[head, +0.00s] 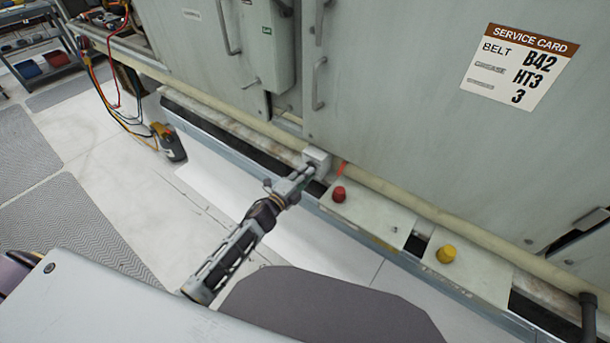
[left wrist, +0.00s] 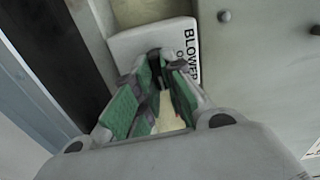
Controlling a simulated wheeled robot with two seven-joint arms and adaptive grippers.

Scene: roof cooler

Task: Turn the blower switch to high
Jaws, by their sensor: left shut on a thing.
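The blower switch (head: 317,160) is a small pale box low on the cabinet front, by the pale pipe. In the left wrist view its plate (left wrist: 155,42) shows the lettering "BLOWER" and part of another word. My left gripper (head: 308,172) reaches up to the switch from the front. In the left wrist view its green-padded fingers (left wrist: 160,85) are closed around a small dark knob at the middle of the plate. The fingers hide most of the knob, so its setting cannot be read. My right gripper is not in view.
A red button (head: 338,194) and a yellow button (head: 446,254) sit on pale plates right of the switch. The cabinet doors carry handles and a service card (head: 519,67). Floor is clear at left.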

